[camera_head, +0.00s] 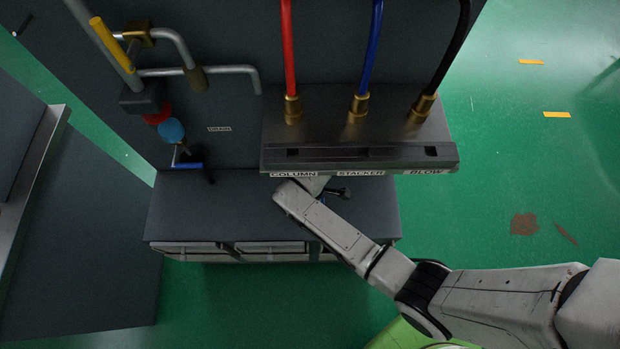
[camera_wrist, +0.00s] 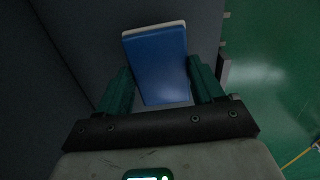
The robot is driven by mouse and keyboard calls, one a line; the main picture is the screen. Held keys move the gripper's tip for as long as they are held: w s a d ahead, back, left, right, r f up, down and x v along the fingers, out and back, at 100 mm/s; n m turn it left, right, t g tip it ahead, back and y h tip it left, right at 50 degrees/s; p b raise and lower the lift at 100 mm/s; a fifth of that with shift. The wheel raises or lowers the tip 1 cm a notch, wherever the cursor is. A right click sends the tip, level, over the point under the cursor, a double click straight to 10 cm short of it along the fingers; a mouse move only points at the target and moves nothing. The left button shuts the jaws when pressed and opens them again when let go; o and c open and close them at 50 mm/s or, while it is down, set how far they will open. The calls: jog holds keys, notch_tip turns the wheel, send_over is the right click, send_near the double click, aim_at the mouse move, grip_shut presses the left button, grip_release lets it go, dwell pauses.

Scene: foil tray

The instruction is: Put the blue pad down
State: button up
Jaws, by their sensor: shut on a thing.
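The blue pad (camera_wrist: 160,62) is between the two green fingers of my gripper (camera_wrist: 162,88) in the wrist view. It is a flat blue block with a pale edge along its far side, slightly tilted in the picture. My gripper is shut on it. A dark grey surface lies behind the pad; I cannot tell whether the pad touches it. In the head view my arm reaches over the dark bench top (camera_head: 215,212), and its end goes under the overhanging metal panel. The pad is hidden there.
The metal panel (camera_head: 360,128) with red, blue and black hoses overhangs the bench's back. Pipes with a yellow handle (camera_head: 112,44) and a blue knob (camera_head: 171,130) stand at the left. The bench top's left part is bare. Green floor (camera_head: 500,130) lies to the right.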

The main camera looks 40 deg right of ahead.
notch_tip(320, 180, down, 3)
jog(key=shift+r, duration=0.1)
jog(key=shift+w+d, duration=0.1)
jog(key=shift+c, duration=0.5)
jog(key=shift+f, duration=0.3)
jog(key=o, duration=1.2)
jog(key=shift+f, duration=0.2)
jog(key=r, duration=0.7)
jog(key=shift+w+r, duration=0.3)
jog(key=shift+w, duration=0.05)
